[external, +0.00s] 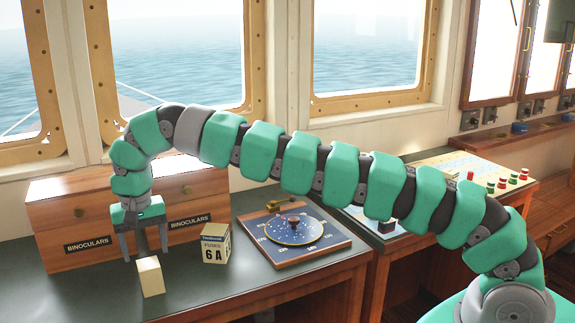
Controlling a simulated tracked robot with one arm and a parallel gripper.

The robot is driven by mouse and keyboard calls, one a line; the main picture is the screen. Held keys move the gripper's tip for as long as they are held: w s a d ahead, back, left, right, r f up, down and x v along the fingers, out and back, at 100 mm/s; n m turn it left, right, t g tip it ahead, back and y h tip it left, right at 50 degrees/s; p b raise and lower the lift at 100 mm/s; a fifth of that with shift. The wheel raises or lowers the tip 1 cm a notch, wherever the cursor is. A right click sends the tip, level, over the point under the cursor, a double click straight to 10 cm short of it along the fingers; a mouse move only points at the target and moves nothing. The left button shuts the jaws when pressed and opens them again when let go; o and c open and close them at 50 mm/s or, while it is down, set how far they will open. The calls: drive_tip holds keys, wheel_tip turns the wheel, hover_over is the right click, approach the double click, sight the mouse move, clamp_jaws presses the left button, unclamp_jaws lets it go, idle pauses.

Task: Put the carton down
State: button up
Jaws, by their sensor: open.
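A small carton marked "FUSES 6A" (214,246) stands upright on the dark green desk top (200,293), right of my gripper and apart from it. A plain cream block (150,278) stands on the desk just below my gripper. My gripper (143,254) points down with its two fingers spread, one on each side above the block. I see nothing held between the fingers. Whether the fingers overlap the block's top in depth is hard to tell.
A wooden box labelled "BINOCULARS" (80,220) stands close behind my gripper. A wooden-framed dial board (292,240) lies right of the carton. A console with coloured buttons (470,172) is farther right. The desk's front left is clear.

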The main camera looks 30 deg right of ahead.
sight(150, 262)
drive_tip(key=shift+r, duration=2.35)
drive_tip(key=w+d+r+t+y, duration=0.1)
drive_tip(key=w+d+r+t, duration=0.1)
drive_tip(key=w+d+r, duration=0.35)
drive_tip(key=w+d+r+t, duration=0.1)
drive_tip(key=w+d+r, duration=0.2)
drive_tip(key=d+r, duration=0.55)
drive_tip(key=w+d+r+t+y, duration=0.15)
drive_tip(key=w+d+r, duration=0.25)
drive_tip(key=r, duration=0.6)
drive_tip(key=s+d+r+t, duration=0.2)
drive_tip(key=d+r+t, duration=0.3)
drive_tip(key=d+r, duration=1.1)
drive_tip(key=s+d+r+t+h, duration=0.1)
drive_tip(key=s+d+r+t, duration=0.2)
drive_tip(key=s+d+r, duration=0.4)
drive_tip(key=s+d+r+t+h, duration=0.1)
drive_tip(key=s+d+r+t, duration=0.2)
drive_tip(key=s+d+r, duration=0.3)
drive_tip(key=s+d, duration=0.3)
drive_tip(key=d, duration=0.4)
drive_tip(key=shift+s+r, duration=0.3)
drive_tip(key=shift+r, duration=0.05)
drive_tip(key=shift+h, duration=0.25)
